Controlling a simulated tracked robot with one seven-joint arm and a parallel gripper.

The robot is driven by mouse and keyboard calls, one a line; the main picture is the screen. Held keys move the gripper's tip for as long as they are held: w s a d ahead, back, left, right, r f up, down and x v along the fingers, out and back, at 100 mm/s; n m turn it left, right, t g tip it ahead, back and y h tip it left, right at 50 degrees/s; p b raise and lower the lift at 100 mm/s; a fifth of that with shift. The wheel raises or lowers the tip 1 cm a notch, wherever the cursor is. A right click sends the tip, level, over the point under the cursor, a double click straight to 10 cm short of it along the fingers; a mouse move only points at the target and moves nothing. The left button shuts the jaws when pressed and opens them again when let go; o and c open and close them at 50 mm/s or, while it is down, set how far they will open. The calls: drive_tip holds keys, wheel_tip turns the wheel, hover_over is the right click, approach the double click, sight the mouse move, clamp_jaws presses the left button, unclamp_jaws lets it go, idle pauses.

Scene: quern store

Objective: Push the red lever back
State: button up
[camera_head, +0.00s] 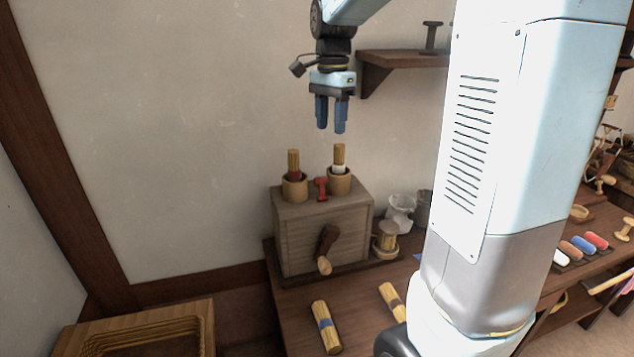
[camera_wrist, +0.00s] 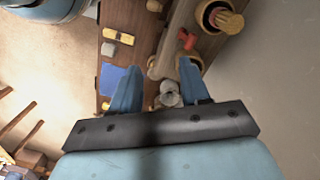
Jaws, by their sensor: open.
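The red lever (camera_head: 321,188) stands on top of a wooden box (camera_head: 322,236), between two round wooden cups that hold bundles of sticks. It also shows in the wrist view (camera_wrist: 188,40), a little beyond my fingertips and right of centre. My gripper (camera_head: 331,128) points down above the box, higher than the stick bundles and apart from the lever. Its two blue fingers are spread with nothing between them; they also show in the wrist view (camera_wrist: 162,90). The lever's foot is too small to make out clearly.
The left cup (camera_head: 294,188) and right cup (camera_head: 340,182) stand close on both sides of the lever. A crank handle (camera_head: 325,250) is on the box front. Tied bundles (camera_head: 325,327) lie on the table in front. A wall shelf (camera_head: 400,58) is right of my gripper.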

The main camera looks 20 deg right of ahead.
sight(319, 181)
drive_tip(key=w+f+m+g, duration=0.3)
drive_tip(key=w+f+m, duration=0.35)
drive_tip(key=w, duration=0.45)
drive_tip(key=shift+n, duration=0.35)
drive_tip(key=x, duration=1.4)
drive_tip(key=shift+a+f, duration=0.15)
drive_tip(key=shift+a, duration=0.1)
drive_tip(key=shift+c, duration=0.4)
clamp_jaws()
